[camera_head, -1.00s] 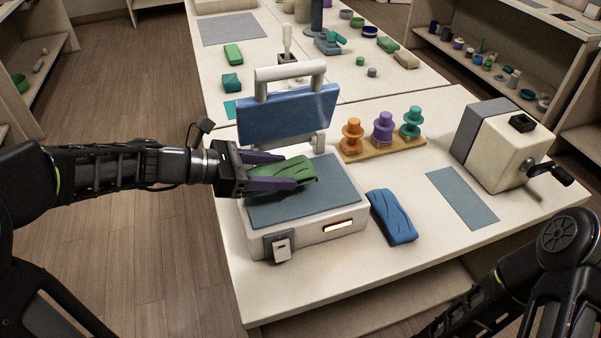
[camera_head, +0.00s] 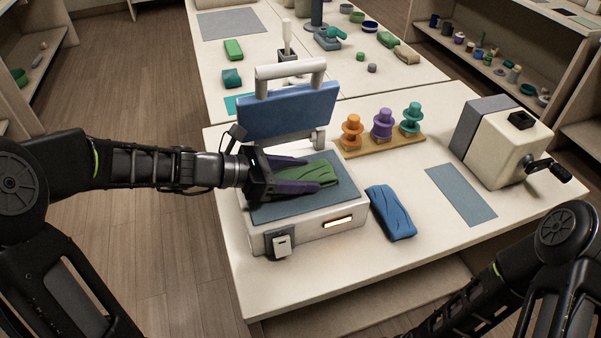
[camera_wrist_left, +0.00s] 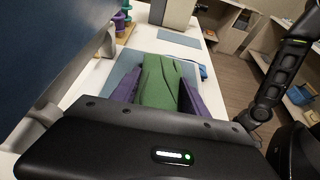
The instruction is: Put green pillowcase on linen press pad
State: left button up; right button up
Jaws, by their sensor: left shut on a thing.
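The green pillowcase (camera_head: 314,174) is a folded bundle at the linen press. My left gripper (camera_head: 318,172) is shut on it, with a purple finger on either side. The pillowcase is over the blue-grey press pad (camera_head: 285,207); I cannot tell whether its underside touches the pad. In the left wrist view the pillowcase (camera_wrist_left: 158,82) lies between the purple fingers, above the pad (camera_wrist_left: 125,68). The press's blue lid (camera_head: 288,110) stands open behind the pad. My right gripper is out of view; only part of its arm shows at lower right.
A folded blue cloth (camera_head: 390,212) lies right of the press. A wooden rack (camera_head: 383,146) with orange, purple and teal spools stands behind it. A cream box with a crank (camera_head: 500,148) stands at the right. A flat grey-blue mat (camera_head: 461,195) lies bare before it.

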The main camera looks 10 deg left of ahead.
pick_arm(q)
jog(key=shift+f, duration=0.1)
jog(key=o, duration=1.6)
jog(key=shift+c, duration=0.2)
jog(key=shift+r, duration=0.25)
jog(key=shift+s+a, duration=0.2)
jog(key=shift+a, duration=0.1)
jog(key=b+v, duration=0.1)
jog(key=v, duration=1)
jog(key=shift+s+r, duration=0.1)
jog(key=shift+s, duration=0.05)
